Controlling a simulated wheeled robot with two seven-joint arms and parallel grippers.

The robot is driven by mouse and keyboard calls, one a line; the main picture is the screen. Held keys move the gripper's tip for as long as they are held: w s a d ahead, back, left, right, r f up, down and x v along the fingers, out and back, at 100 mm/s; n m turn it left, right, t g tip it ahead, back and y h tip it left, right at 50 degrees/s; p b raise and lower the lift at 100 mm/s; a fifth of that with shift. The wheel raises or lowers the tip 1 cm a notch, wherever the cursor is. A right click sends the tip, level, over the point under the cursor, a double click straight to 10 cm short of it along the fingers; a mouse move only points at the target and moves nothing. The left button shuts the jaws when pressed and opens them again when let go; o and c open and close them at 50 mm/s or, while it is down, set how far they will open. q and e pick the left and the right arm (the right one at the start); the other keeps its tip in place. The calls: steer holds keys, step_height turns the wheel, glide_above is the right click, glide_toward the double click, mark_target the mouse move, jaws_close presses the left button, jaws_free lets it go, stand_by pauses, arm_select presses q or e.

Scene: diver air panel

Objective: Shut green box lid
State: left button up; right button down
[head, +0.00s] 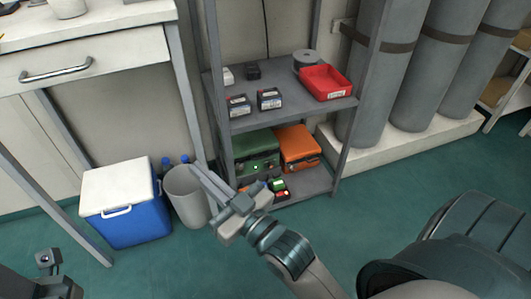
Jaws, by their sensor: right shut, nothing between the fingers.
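The green box (250,143) stands on the lower shelf of the grey rack, at its left side. Its lid looks down over the box, but I cannot tell whether it is fully closed. A small green light shows on its front. My right gripper (198,171) is shut and empty, in front of and to the left of the green box. Its fingers point up and left, across the view of the grey bin, and appear apart from the box. My left gripper is not in view; only dark parts, probably of my left arm, show at the bottom left corner.
An orange box (298,146) stands right of the green box. Small items (279,186) lie in front of them. The grey bin (185,195) and a blue cooler (133,225) stand left of the rack. A red tray (325,82) is on the shelf above. Grey cylinders (385,70) stand right.

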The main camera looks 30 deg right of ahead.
steer(key=s+d+f+m+g+h, duration=0.1)
steer(key=d+f+g+h, duration=0.1)
steer(key=d+f, duration=0.45)
steer(key=d+f+m+g+h, duration=0.1)
steer(key=d+f+g+h, duration=0.15)
steer(key=f, duration=0.75)
steer(key=s+d+f+m+g+h, duration=0.1)
steer(key=d+f+g+h, duration=0.15)
steer(key=d+f, duration=0.4)
steer(key=w+d+m+t+h, duration=0.1)
steer(key=w+d+m+t, duration=0.1)
steer(key=w+d, duration=0.8)
steer(key=shift+w+d+f+m+t, duration=0.25)
steer(key=shift+w+f+m+t, duration=0.05)
steer(key=shift+w+t, duration=0.6)
